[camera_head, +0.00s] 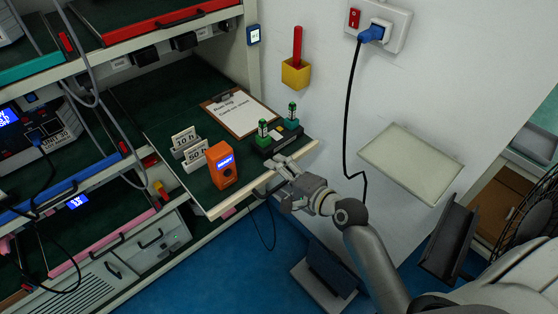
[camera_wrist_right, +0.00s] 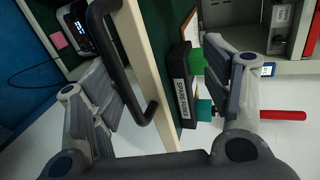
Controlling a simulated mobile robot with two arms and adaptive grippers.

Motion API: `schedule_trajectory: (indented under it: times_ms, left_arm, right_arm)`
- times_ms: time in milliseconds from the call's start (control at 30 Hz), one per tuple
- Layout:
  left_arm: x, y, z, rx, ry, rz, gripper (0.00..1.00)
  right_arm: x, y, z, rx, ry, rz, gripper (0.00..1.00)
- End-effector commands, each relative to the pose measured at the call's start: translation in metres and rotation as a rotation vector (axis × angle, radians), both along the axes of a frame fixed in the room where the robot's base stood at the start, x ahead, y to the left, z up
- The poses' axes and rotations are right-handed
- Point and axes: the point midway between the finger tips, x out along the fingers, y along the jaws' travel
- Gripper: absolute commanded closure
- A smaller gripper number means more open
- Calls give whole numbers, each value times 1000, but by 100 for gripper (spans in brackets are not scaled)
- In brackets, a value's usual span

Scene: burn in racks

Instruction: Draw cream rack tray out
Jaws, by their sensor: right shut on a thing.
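The cream rack tray (camera_head: 233,203) has a cream front edge and a dark green bed, and it sticks out of the rack past the upper shelf's front. In the right wrist view its cream edge (camera_wrist_right: 151,75) carries a black bar handle (camera_wrist_right: 119,68). My right gripper (camera_head: 279,172) is at the right part of this front edge. My left gripper is out of view.
On the tray stand an orange meter (camera_head: 222,165), two hour cards (camera_head: 187,146), a clipboard (camera_head: 240,112) and a black spare-fuses holder (camera_head: 277,141). A black cable (camera_head: 347,130) hangs from the wall socket (camera_head: 380,22). Blue floor (camera_head: 240,265) lies open in front.

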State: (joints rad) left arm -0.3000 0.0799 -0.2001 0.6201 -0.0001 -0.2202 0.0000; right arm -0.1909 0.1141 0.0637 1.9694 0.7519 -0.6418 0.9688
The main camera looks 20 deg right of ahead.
Motion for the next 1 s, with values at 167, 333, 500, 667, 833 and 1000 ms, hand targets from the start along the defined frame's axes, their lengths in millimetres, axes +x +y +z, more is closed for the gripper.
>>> schedule_trajectory:
  times_ms: [167,333,500,667,833,1000]
  left_arm:
    - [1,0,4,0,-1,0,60]
    - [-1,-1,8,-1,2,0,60]
    - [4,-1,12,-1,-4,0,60]
    - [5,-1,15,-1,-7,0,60]
    - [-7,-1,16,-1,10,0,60]
    - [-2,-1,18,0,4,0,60]
  right_arm:
    - [1,-4,11,7,-15,-9,60]
    - [-9,-7,13,7,-14,-6,69]
    - [-20,-10,16,7,-14,-6,69]
    - [-32,-14,14,2,-7,-4,69]
    - [-43,-17,14,1,-4,-2,69]
    - [-55,-21,14,-1,-1,-1,69]
